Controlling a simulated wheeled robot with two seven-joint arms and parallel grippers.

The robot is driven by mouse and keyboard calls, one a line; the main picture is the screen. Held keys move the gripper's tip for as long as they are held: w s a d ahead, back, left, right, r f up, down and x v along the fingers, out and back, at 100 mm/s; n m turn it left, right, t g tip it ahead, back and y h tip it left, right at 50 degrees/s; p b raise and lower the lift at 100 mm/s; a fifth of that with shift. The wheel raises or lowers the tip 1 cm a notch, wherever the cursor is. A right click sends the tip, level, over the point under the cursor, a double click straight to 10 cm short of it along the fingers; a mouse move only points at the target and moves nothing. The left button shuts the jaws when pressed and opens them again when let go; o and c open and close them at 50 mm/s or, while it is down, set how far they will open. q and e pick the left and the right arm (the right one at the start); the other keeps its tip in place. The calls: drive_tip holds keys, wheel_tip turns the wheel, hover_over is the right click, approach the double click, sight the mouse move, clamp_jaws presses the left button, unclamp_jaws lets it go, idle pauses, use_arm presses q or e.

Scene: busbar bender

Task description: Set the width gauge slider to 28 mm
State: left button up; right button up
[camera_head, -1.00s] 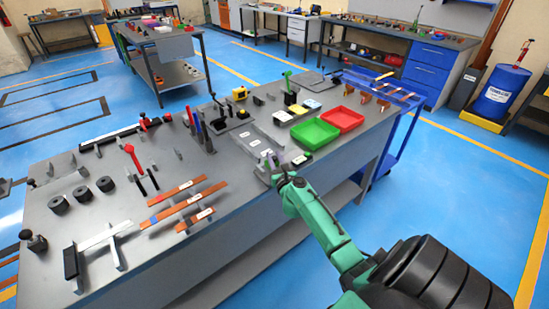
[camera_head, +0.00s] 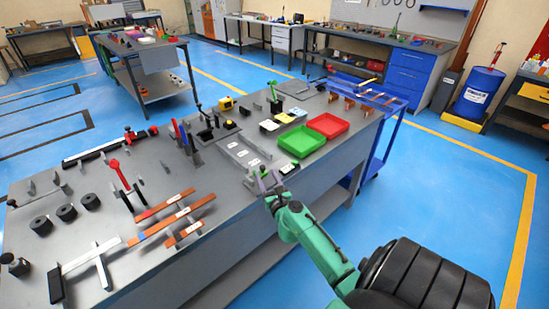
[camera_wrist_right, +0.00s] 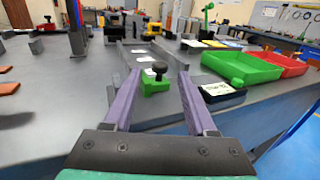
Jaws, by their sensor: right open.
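A small green block with a black knob (camera_wrist_right: 155,80), which looks like the gauge slider, sits at the near end of a grey channelled plate with white labels (camera_head: 245,154). In the head view the green part (camera_head: 263,172) shows just beyond my right gripper (camera_head: 266,187). My right gripper is open and empty; in the right wrist view its two purple fingers (camera_wrist_right: 158,90) point at the green block, which shows between their tips. I cannot tell whether they touch it. No scale marks are readable. My left gripper is not in view.
A green tray (camera_head: 300,141) and a red tray (camera_head: 328,125) lie to the right of the plate. A black pad with a green-knobbed part (camera_wrist_right: 225,92) lies close to the right finger. Copper bars (camera_head: 172,218) lie left on the bench (camera_head: 215,205).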

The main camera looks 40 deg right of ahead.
drive_tip(key=b+v, duration=0.1)
drive_tip(key=v, duration=0.8)
drive_tip(key=shift+s, duration=0.15)
